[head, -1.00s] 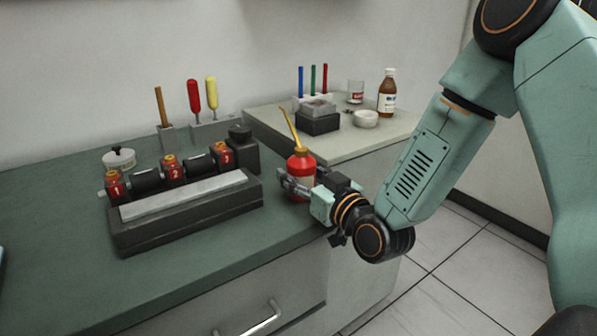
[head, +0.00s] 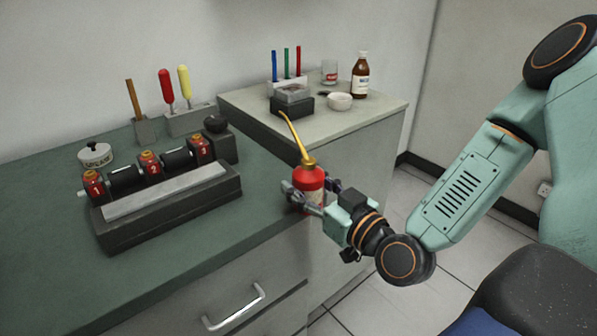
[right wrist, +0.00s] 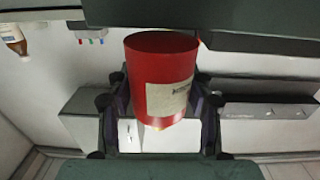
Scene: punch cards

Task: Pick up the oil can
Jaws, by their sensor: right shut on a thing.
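The oil can (head: 309,187) is red with a brass collar and a long, thin yellow spout that points up and to the left. It stands about upright near the bench's right front corner in the head view. My right gripper (head: 311,198) is shut around its body, one finger on each side. In the right wrist view the red can (right wrist: 160,85) with its pale label sits between the fingers (right wrist: 160,110). Its flat dark-red end shows there, and nothing is seen touching it. The can's lower part is partly hidden by the gripper in the head view. My left gripper is out of view.
A paler side counter (head: 240,100) carries a brown bottle (head: 361,76) and a white bowl (head: 340,101).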

